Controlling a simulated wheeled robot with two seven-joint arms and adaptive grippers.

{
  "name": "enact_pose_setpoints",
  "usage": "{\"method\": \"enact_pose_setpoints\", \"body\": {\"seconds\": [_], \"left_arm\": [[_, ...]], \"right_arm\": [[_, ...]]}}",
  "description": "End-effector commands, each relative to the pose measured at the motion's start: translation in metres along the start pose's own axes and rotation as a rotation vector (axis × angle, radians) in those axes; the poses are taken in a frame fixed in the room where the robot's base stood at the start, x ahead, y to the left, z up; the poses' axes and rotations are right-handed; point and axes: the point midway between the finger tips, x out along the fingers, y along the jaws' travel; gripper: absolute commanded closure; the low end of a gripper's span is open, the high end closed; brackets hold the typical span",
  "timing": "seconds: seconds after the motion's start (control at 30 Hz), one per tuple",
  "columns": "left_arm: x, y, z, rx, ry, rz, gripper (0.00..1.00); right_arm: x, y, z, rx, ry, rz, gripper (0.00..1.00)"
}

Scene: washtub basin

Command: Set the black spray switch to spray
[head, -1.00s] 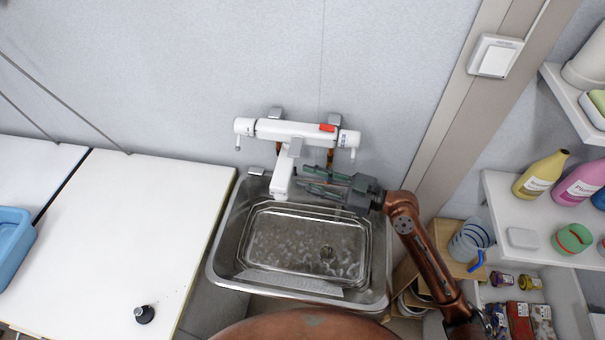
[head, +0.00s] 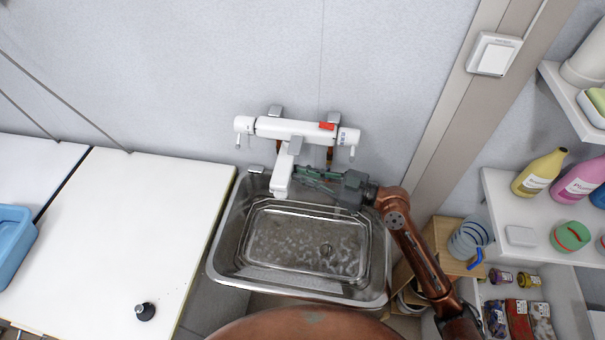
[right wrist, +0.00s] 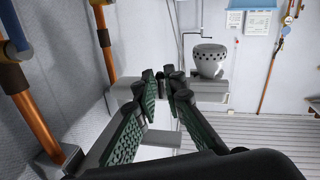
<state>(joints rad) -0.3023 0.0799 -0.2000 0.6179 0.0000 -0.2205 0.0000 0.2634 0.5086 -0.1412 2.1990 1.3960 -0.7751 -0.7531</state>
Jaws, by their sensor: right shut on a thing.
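The white faucet (head: 294,131) is mounted on the wall above the sink, and its white spout (head: 283,174) points down over the basin. My right gripper (head: 301,178) comes in from the right, its fingertips beside the spout. In the right wrist view the green-padded fingers (right wrist: 168,84) are drawn together at their tips around a small dark piece (right wrist: 168,70), apparently the black spray switch. The switch is mostly hidden by the fingers, and its setting cannot be seen. My left gripper is out of view.
Shelves with a yellow bottle (head: 541,174) stand right. Copper pipes (right wrist: 117,45) rise close to the gripper.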

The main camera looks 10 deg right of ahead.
Motion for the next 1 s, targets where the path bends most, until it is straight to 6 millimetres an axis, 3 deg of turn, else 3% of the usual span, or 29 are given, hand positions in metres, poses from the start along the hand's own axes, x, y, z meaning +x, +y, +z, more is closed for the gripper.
{"method": "enact_pose_setpoints", "body": {"seconds": [0.17,0.5,0.87,0.9,1.0], "left_arm": [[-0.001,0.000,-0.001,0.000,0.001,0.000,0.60],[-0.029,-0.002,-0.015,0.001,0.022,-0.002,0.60],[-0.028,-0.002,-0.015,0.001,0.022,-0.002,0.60],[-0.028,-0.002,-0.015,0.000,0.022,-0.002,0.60],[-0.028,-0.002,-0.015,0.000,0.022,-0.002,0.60]], "right_arm": [[0.000,0.000,0.000,0.003,-0.001,0.000,1.00],[-0.002,-0.005,-0.007,0.215,-0.044,-0.008,1.00],[-0.002,-0.006,-0.003,0.244,-0.047,-0.008,1.00],[-0.002,-0.006,-0.003,0.244,-0.047,-0.008,0.88],[-0.002,-0.006,-0.003,0.243,-0.047,-0.008,0.81]]}}
